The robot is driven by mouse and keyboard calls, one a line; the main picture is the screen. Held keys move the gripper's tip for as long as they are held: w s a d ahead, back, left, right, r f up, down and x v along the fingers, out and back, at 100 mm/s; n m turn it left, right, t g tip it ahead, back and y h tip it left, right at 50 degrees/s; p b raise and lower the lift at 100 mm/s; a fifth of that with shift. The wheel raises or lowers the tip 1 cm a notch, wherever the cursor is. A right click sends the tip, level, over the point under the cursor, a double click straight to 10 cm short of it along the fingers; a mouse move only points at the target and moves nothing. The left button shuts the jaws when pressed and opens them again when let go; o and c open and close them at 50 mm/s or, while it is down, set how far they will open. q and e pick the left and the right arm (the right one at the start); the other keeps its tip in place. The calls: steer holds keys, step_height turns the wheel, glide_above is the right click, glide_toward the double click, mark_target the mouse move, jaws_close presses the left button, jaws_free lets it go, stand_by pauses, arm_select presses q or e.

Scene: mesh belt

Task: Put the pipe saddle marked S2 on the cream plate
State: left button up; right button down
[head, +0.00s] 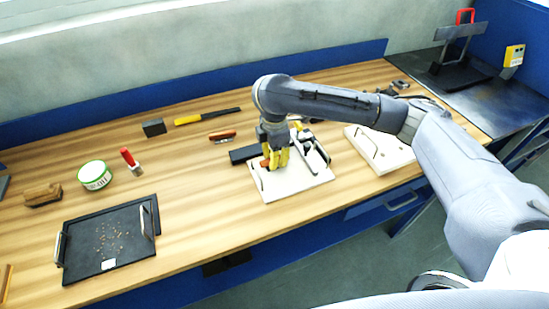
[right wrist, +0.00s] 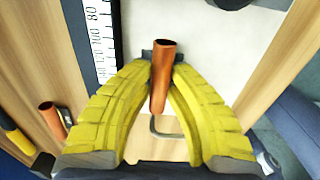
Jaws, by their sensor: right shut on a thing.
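My right gripper (head: 274,158), with yellow fingers, is low over the near white-cream plate (head: 290,188) in the head view. In the right wrist view its fingers are shut on a copper-coloured tube piece (right wrist: 162,75) with a dark part behind it. The piece also shows as an orange patch beside the fingers in the head view (head: 265,163). I cannot read an S2 mark, nor tell whether the piece touches the plate. A second pale plate (head: 366,151) with a handle lies to the right. My left gripper is not in view.
A black tray (head: 83,262) with crumbs, a green-rimmed tin (head: 94,174), a red-handled brush (head: 129,160) and a wooden block (head: 43,194) are at left. A red-brown tool (head: 222,136) lies behind. The wood between tray and plate is clear.

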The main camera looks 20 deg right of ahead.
steer(key=c, duration=1.4)
jaws_free()
steer(key=shift+r, duration=0.15)
steer(key=shift+r, duration=6)
